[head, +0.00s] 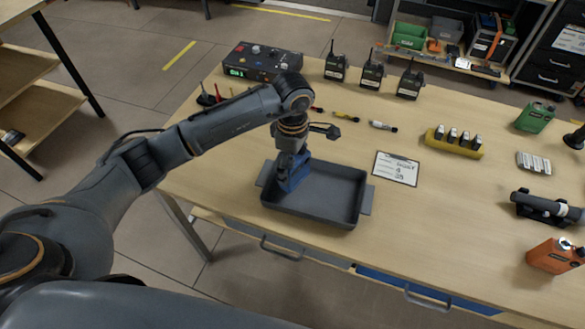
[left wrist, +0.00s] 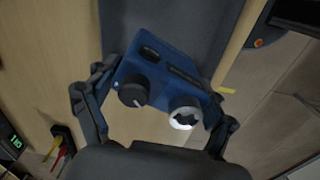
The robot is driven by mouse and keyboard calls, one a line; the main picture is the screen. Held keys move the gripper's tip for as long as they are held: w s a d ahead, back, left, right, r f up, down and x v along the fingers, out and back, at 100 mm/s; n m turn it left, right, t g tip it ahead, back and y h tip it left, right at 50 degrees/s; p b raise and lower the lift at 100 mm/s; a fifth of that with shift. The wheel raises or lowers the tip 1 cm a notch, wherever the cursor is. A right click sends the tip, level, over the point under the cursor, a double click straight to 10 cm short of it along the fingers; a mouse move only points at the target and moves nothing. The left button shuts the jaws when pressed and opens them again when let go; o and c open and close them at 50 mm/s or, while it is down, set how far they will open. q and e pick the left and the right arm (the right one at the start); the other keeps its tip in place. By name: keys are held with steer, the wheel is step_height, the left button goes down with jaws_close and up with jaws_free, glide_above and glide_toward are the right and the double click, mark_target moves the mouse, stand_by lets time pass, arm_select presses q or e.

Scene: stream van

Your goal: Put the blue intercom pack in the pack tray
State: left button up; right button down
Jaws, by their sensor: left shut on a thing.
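The blue intercom pack (head: 291,180) is in my left gripper (head: 292,158), at the left end of the dark grey pack tray (head: 345,213). In the left wrist view the pack (left wrist: 172,68) shows two knobs, one black and one silver, and sits between the two fingers of the left gripper (left wrist: 150,105). The fingers are shut on its sides. The tray (left wrist: 165,20) lies behind the pack there. I cannot tell whether the pack touches the tray floor. The rest of the tray looks empty. My right gripper is not in view.
A control box (head: 262,62) and several black radios stand at the back of the table (head: 300,110). A clipboard (head: 396,168) lies right of the tray. Further right are a yellow battery holder (head: 454,150), a green pack (head: 535,117) and an orange pack (head: 555,256).

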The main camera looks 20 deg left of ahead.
arm_select(q)
step_height(320, 180, down, 2)
steer(key=shift+f+p, duration=0.15)
steer(key=shift+p, duration=0.55)
steer(key=shift+f, duration=0.4)
steer(key=o, duration=0.9)
steer(key=shift+f+b, duration=0.1)
steer(key=shift+b, duration=0.2)
steer(key=o, duration=0.3)
